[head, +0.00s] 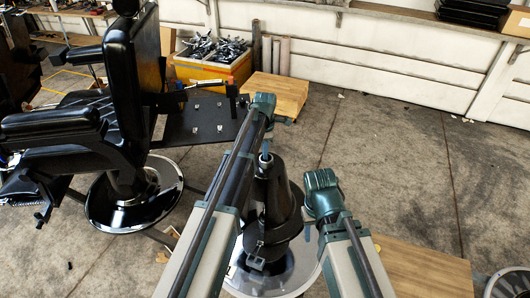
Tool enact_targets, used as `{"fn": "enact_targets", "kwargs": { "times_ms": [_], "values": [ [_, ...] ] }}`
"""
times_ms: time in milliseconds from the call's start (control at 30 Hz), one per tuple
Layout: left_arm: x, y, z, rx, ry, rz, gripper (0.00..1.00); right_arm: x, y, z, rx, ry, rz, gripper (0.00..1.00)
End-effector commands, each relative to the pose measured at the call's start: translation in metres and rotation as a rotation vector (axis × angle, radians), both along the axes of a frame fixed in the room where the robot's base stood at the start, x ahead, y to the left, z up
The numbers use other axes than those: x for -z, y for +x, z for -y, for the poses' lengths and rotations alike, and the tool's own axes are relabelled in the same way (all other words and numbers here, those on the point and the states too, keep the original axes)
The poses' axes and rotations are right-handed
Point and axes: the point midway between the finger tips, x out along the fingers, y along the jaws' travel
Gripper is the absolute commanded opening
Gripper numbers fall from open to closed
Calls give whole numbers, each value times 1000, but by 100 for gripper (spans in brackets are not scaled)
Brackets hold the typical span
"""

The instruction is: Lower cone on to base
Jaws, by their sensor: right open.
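The black cone (280,205) stands upright in the middle of the head view, with its narrow top up. Its wide lower end is over a round shiny base (300,272), and I cannot tell whether they touch. My left arm reaches in across the left side of the cone, and my left gripper (265,158) seems to be at the cone's top; its fingers are not clear. My right arm comes in at the cone's right and ends in view at a teal joint (322,192), apart from the cone; the fingers there are hard to make out.
A black barber chair (125,110) on a round chrome foot (135,205) stands at the left. A wooden box (275,95) and a yellow bin of metal parts (212,62) are behind. A wooden board (425,272) lies at the lower right.

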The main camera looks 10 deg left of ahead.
Motion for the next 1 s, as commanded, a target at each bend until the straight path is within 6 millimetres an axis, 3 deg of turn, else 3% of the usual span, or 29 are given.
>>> {"fn": "enact_targets", "kwargs": {
  "times_ms": [33, 1000],
  "values": [
    [9, 0, 0, 0, 0, 0, 0, 9, 0, 0, -1, 0, 0, 50],
    [93, 0, 0, 0, 0, 0, 0, 93, 0, 0, -3, -1, 0, 50]
  ]
}}
